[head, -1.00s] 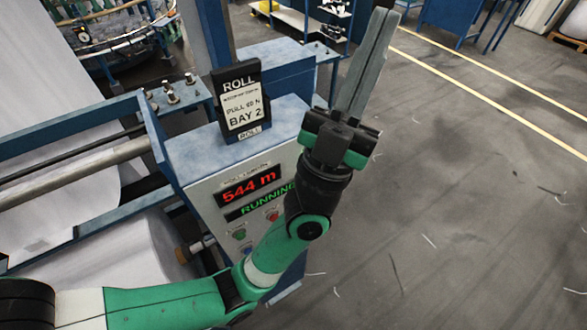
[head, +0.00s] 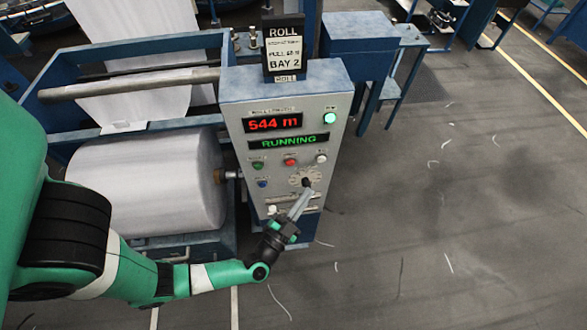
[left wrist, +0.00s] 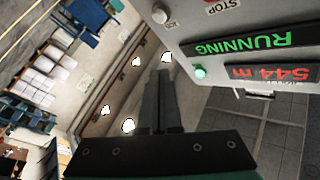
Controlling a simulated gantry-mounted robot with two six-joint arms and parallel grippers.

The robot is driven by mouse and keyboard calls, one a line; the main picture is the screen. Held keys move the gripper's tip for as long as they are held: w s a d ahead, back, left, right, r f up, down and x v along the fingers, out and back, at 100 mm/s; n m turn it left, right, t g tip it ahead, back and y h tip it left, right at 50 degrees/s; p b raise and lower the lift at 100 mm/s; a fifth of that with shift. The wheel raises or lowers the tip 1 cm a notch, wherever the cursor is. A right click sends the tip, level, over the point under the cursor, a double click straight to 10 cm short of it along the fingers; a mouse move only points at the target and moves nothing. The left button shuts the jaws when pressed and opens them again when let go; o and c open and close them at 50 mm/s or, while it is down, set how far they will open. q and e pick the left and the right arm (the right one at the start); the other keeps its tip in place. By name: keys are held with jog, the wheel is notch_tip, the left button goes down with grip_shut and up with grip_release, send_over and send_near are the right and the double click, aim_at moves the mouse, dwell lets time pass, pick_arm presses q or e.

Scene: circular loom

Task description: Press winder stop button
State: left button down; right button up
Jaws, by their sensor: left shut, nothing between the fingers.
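The winder's control panel (head: 240,140) is grey, with a red "544 m" display (head: 272,122) and a green "RUNNING" display (head: 289,141). A red button (head: 290,161) sits below them, between a green button (head: 258,165) and a white one (head: 321,157). My left gripper (head: 304,193) is shut and empty, its tips near the black dial knob (head: 306,182), below the red button; contact cannot be told. In the left wrist view, the shut fingers (left wrist: 163,75) point past the panel, which appears upside down with a "STOP" label (left wrist: 222,5). My right gripper is out of view.
A white roll (head: 150,185) lies left of the panel. A "ROLL BAY 2" sign (head: 284,48) stands on top. Open floor (head: 450,190) lies to the right.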

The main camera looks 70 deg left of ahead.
aim_at(290, 163)
pick_arm(q)
jog(key=shift+m+g+h, duration=0.3)
jog(key=shift+m+h, duration=0.1)
jog(key=shift+m, duration=0.1)
jog(key=s+f, duration=0.1)
jog(key=s, duration=0.1)
jog(key=s+f, duration=0.1)
jog(key=shift+s+a+f, duration=0.1)
jog(key=shift+s+f, duration=0.1)
jog(key=shift+s, duration=0.15)
jog(key=w+a+b, duration=0.1)
jog(key=a+b, duration=0.7)
jog(key=b, duration=0.1)
jog(key=shift+w+a, duration=0.35)
dwell(1.2)
